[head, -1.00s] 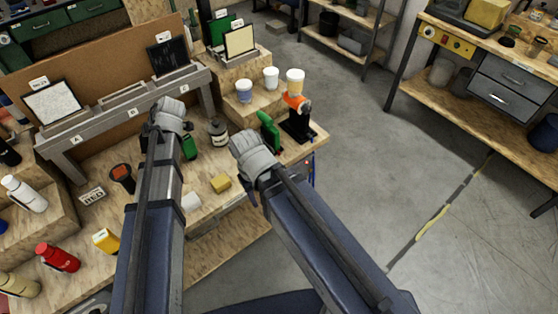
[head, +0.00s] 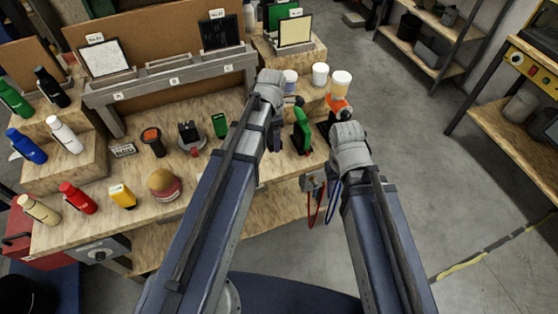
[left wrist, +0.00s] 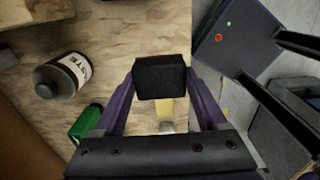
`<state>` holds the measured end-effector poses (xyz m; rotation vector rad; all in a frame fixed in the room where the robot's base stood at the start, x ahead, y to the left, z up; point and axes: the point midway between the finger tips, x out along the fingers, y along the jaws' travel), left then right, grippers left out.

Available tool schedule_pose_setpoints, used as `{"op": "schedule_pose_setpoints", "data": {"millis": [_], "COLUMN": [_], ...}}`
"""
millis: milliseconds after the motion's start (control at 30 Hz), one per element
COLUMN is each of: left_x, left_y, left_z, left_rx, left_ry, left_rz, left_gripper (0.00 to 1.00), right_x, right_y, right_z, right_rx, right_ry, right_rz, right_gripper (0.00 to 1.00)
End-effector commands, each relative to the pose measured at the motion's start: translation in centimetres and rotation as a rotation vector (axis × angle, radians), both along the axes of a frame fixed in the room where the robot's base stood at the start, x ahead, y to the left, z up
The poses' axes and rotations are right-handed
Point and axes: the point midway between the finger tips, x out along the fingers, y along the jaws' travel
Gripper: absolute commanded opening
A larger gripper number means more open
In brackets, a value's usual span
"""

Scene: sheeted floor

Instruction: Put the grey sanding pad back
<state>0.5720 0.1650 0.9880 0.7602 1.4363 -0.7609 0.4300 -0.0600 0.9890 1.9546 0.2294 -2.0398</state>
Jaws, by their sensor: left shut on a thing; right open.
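The grey sanding pad, a dark block (left wrist: 160,77), is held between the purple fingers of my left gripper (left wrist: 160,90) in the left wrist view. In the head view my left gripper (head: 275,138) points down over the right part of the workbench, and my own arm hides the pad there. My right gripper (head: 348,150) is near the bench's right edge, with its fingers mostly hidden behind its wrist. Two dark bars at the right of the left wrist view look like its spread fingers.
A grey rack (head: 172,70) with labelled places stands at the back of the bench (head: 120,210). A green upright tool (head: 302,130) and cups (head: 340,82) stand by my grippers. A labelled bottle (left wrist: 62,75) shows in the wrist view. A round sander (head: 163,185) sits near the front.

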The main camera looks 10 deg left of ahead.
Motion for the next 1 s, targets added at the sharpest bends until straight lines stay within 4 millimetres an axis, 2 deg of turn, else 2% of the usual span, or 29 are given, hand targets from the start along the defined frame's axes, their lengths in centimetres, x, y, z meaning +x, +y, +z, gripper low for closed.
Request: {"op": "schedule_pose_setpoints", "data": {"millis": [167,500,767,1000], "left_x": [0.0,0.0,0.0,0.0], "left_y": [0.0,0.0,0.0,0.0], "left_z": [-1.4,-6.2,-6.4,-9.0], "left_rx": [0.001,0.002,0.002,0.002], "left_ry": [-0.001,-0.001,-0.001,-0.001], "left_rz": [-0.001,-0.001,-0.001,-0.001], "left_gripper": [0.3,0.3,0.3,0.3], "right_x": [0.0,0.0,0.0,0.0], "right_y": [0.0,0.0,0.0,0.0], "right_z": [-1.3,-6.2,-6.4,-9.0], "right_rx": [0.0,0.0,0.0,0.0], "right_ry": [0.0,0.0,0.0,0.0], "right_rz": [0.0,-0.001,-0.001,-0.001], "right_gripper": [0.5,0.5,0.5,0.5]}}
